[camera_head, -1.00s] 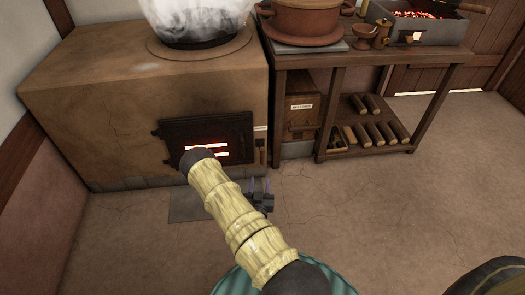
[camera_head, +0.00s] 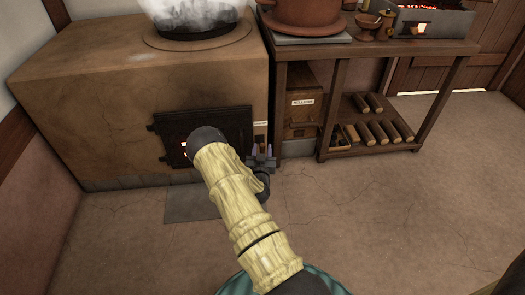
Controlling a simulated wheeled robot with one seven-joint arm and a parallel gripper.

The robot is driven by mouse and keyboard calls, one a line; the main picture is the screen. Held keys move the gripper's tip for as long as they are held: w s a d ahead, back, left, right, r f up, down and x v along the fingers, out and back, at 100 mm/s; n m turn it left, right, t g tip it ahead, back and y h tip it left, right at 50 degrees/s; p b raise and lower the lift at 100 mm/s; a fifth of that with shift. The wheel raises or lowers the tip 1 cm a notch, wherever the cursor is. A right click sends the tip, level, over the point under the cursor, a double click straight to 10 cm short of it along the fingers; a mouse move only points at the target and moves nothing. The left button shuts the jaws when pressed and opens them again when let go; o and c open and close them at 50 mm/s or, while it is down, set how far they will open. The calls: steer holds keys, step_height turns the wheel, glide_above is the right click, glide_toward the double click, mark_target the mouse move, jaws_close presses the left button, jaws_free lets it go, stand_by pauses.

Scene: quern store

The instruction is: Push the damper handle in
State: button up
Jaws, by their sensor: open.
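A clay stove (camera_head: 120,90) stands at the left with a dark iron fire door (camera_head: 215,122) in its front. Just right of the door is a small pale label (camera_head: 260,123). The small dark damper handle (camera_head: 259,138) sits below the label, and its lower part is hidden by my gripper. My gripper (camera_head: 262,151) is open and empty, its fingers pointing at the stove front just below the handle. I cannot tell whether the fingers touch the handle. My arm covers part of the fire door and its glowing slots.
A wooden bench (camera_head: 335,150) stands right of the stove, with a clay pot (camera_head: 305,14) on top and several logs (camera_head: 380,130) on its lower shelf. A labelled wooden box (camera_head: 303,103) is beneath it. A steaming pan (camera_head: 195,25) sits on the stove. The floor (camera_head: 400,210) in front is clear.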

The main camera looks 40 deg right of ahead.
steer(key=shift+x, duration=1.1)
steer(key=shift+c, duration=0.4)
